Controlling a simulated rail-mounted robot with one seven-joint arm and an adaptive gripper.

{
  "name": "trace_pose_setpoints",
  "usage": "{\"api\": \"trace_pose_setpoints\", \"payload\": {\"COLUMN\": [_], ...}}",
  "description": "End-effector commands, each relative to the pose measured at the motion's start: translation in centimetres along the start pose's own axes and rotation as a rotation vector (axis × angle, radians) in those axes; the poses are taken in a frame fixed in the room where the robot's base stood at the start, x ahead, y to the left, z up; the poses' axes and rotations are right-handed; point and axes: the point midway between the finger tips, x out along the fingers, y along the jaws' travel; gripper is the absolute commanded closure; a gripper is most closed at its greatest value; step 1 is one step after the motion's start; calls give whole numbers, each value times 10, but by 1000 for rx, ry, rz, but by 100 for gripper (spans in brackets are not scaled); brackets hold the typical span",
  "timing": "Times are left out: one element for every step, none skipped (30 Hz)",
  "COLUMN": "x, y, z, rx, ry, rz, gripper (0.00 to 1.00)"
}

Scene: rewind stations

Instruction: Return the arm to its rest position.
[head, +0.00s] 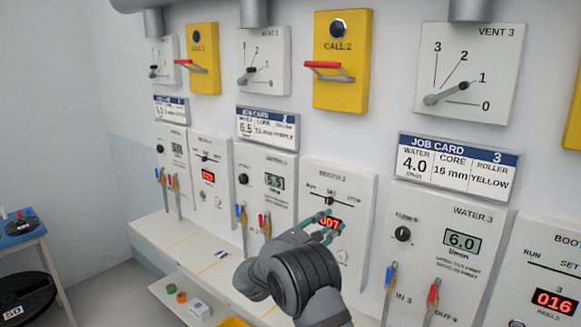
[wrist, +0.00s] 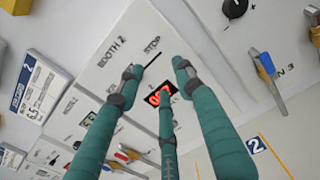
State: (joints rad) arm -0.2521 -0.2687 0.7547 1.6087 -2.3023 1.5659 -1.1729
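My gripper (head: 330,222) is in front of the white Booth 2 panel (head: 356,188) in the head view, and my arm reaches up to it from the bottom. In the wrist view, the teal fingers of my gripper (wrist: 157,74) are spread apart with nothing between them. Their grey tips are close to the panel's red display (wrist: 160,95) and a dark selector pointer (wrist: 152,60) below the word STOP. I cannot tell whether a tip touches the panel. The display is partly covered by the fingers in both views.
The Water 3 panel (head: 461,212) with blue and red valve levers is right of my arm. A white ledge (head: 150,229) runs below the panels. Yellow call boxes (head: 342,88) stick out above. A blue stool (head: 20,241) stands at the far left.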

Motion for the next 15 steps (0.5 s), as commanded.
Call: {"api": "trace_pose_setpoints", "payload": {"x": [3,3,3,3,3,3,3,3,3,3,3,3,3,3,3], "y": [-1,-1,-1,-1,-2,-2,-3,-3,-4,-5,-5,-6,-7,-8,-9], "z": [1,1,1,1,1,2,2,2,2,3,3,3,3,3,4], "rx": [65,107,162,203,244,300,341,383,438,480,522,577,619,660,716], "ry": [0,0,-1,-2,-2,-3,-5,-6,-8,-10,-12,-14,-16,-18,-21], "rz": [-3,-3,-4,-5,-5,-7,-9,-11,-14,-15,-17,-20,-22,-25,-27], "gripper": [64,64,64,64,64,64,64,64,64,64,64,64,64,64,64]}}
